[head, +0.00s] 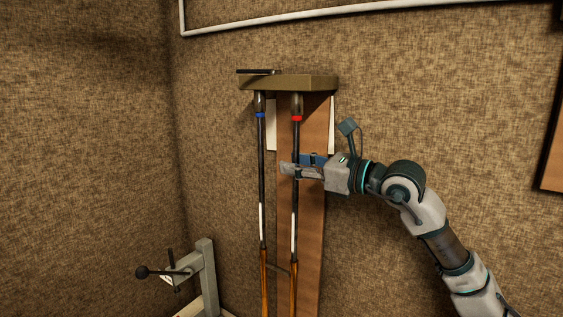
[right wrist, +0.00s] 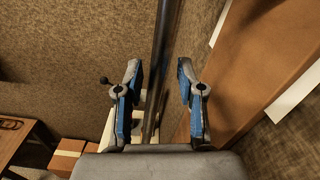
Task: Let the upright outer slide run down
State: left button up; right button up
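Two upright slides hang side by side under an olive bracket (head: 300,83). The left slide (head: 262,160) has a blue band; the right slide (head: 296,140) has a red band. Both have dark upper tubes, a white stretch lower down, and copper-coloured lower tubes (head: 264,285) that run out of the picture. My right gripper (head: 288,169) is at the red-banded slide's dark tube, below the band. In the right wrist view the gripper (right wrist: 159,70) is open, with a dark tube (right wrist: 165,30) between its blue-sided fingers, closer to the left one. My left gripper is not in view.
A brown board (head: 314,220) stands right behind the red-banded slide. A grey stand (head: 207,275) with a black-knobbed lever (head: 142,272) is at the lower left. Brown boxes (right wrist: 65,158) show in the right wrist view.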

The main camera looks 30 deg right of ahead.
jog(key=v, duration=0.7)
jog(key=shift+s+d, duration=0.15)
jog(key=shift+d, duration=0.2)
jog(key=shift+a, duration=0.15)
jog(key=shift+f, duration=0.15)
